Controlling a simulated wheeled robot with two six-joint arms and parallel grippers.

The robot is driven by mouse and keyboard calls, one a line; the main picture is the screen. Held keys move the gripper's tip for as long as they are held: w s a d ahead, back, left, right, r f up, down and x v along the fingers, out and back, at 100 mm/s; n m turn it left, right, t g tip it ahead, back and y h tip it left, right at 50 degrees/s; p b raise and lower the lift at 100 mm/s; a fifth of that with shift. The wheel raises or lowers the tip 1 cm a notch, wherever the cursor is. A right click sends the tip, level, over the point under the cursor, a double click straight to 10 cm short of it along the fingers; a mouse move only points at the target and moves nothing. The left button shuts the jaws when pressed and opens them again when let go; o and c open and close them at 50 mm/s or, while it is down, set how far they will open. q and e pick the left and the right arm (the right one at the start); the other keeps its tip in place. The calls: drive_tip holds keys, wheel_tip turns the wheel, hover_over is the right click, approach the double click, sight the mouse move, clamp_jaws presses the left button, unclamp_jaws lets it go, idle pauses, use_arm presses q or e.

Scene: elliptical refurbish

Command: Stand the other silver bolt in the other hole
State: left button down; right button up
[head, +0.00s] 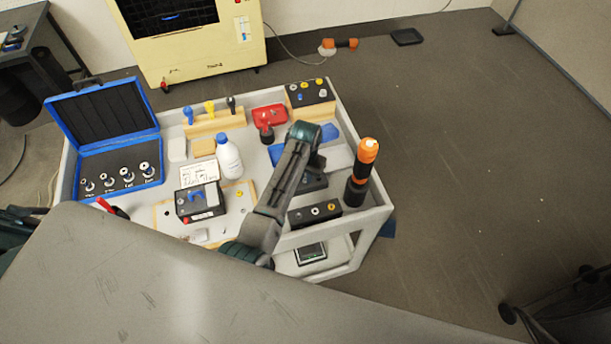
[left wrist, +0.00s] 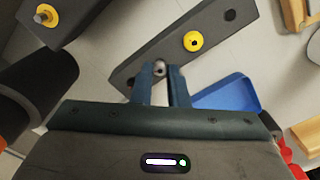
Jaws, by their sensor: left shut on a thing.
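My left gripper (left wrist: 160,75) is shut on a silver bolt (left wrist: 158,67), gripped between its fingertips. The bolt is over a dark block (left wrist: 165,58), which also shows in the head view (head: 313,183), partly behind my arm. I cannot tell how high the held bolt is above the block. In the head view my left gripper (head: 318,160) points down, its fingertips mostly hidden. My right gripper is out of view.
An orange-and-black flashlight (head: 361,170) stands at the right edge. A blue tray (left wrist: 228,95) is close beside the fingers. A white bottle (head: 228,158) and a blue case (head: 110,150) stand farther left.

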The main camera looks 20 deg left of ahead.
use_arm(q)
drive_tip(key=shift+s+r, duration=0.1)
drive_tip(key=shift+r, duration=1)
drive_tip(key=shift+r, duration=0.1)
drive_tip(key=shift+r, duration=1.9)
